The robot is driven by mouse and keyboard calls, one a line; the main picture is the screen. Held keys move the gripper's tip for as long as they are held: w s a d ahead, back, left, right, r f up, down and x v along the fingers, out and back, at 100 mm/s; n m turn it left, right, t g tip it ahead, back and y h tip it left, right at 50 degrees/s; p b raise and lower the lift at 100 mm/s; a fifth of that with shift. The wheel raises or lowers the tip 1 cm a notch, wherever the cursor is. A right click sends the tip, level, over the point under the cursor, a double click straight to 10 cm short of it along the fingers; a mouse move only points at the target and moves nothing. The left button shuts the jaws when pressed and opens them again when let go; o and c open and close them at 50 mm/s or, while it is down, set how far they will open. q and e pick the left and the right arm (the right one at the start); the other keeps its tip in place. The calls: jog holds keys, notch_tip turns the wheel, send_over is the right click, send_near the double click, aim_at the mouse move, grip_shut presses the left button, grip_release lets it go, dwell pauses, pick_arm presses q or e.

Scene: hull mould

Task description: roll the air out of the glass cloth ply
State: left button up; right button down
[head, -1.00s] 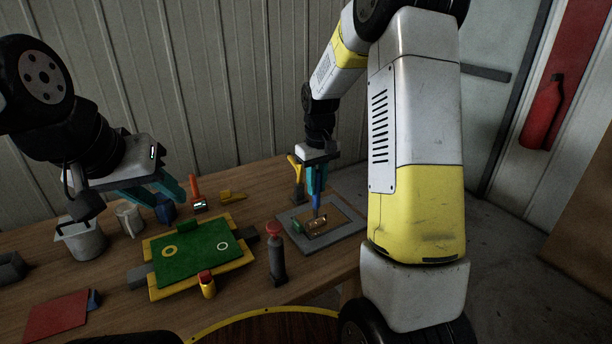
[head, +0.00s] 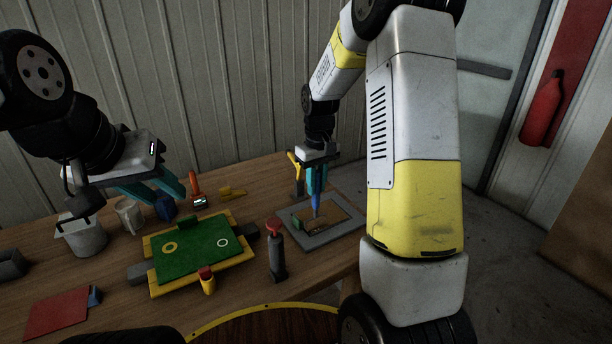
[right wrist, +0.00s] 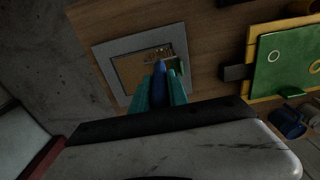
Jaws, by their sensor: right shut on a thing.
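My right gripper (head: 316,180) is shut on a blue-handled tool (head: 316,200), which points straight down over a grey-framed tray (head: 292,238) with a brown inside. The tool's lower end is at a small light-coloured patch in the tray; I cannot tell whether it touches. In the right wrist view the blue handle (right wrist: 159,75) sits between the teal fingers, with the tray (right wrist: 108,62) beyond and a whitish, finely marked patch near its tip. I cannot make out a separate cloth ply. My left gripper (head: 168,188) is open and empty above the table's left part.
A green board (head: 185,265) in a yellow frame lies left of the tray. A dark cylinder with a red top (head: 276,255) stands between them. A red sheet (head: 58,315) lies front left.

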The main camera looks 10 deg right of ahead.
jog(key=d, duration=0.1)
jog(key=w+d, duration=0.1)
jog(key=d, duration=0.2)
jog(key=shift+w+d, duration=0.1)
jog(key=shift+w, duration=0.15)
dwell(0.3)
notch_tip(320, 180, up, 7)
dwell(0.5)
jog(key=shift+s, duration=0.1)
dwell(0.4)
